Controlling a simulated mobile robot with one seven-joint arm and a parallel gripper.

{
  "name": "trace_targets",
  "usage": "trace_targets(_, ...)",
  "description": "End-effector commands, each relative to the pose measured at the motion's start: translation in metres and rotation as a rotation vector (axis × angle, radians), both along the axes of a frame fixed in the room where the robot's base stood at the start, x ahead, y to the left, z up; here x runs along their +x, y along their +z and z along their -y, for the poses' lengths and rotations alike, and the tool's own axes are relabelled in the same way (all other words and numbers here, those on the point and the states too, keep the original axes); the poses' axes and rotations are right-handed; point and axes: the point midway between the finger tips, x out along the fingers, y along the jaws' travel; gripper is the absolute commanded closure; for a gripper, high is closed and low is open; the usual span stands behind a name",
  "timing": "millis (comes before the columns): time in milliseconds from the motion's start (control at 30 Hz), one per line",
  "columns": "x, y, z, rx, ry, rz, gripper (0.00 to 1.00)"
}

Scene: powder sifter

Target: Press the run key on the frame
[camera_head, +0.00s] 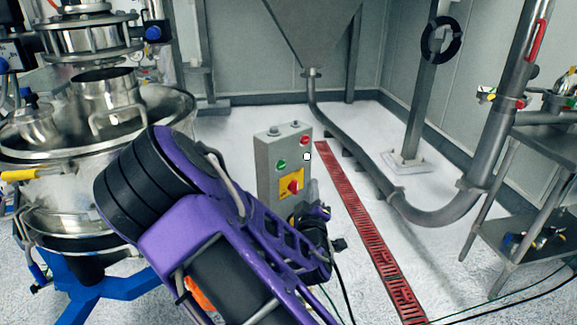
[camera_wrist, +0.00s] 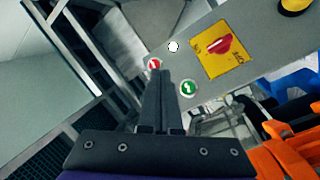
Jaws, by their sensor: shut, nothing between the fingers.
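A grey control box (camera_head: 268,165) stands upright beyond my arm in the head view; its panel also shows in the wrist view (camera_wrist: 200,62). It carries a green button (camera_wrist: 188,88), a red button (camera_wrist: 154,64), a small white button (camera_wrist: 173,46) and a yellow plate (camera_wrist: 212,60) with a red rotary switch (camera_wrist: 221,44). My gripper (camera_wrist: 163,76) is shut and empty. In the wrist view its fingertips appear between the red and green buttons; contact cannot be told. My arm hides the box's lower part in the head view.
A large steel sifter vessel (camera_head: 160,100) on a blue stand is at left. A red floor grating (camera_head: 360,220) runs right of the box. A curved steel pipe (camera_head: 440,212) and a metal rack (camera_head: 510,190) stand at right. White floor is clear behind the box.

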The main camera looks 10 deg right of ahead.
Motion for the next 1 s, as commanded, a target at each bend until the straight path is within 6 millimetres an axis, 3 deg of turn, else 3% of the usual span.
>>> trace_targets(367,0.005,0.001,-0.003,0.000,0.002,0.001,1.00)
trace_targets(1000,0.070,0.000,-0.043,0.001,0.002,0.001,1.00)
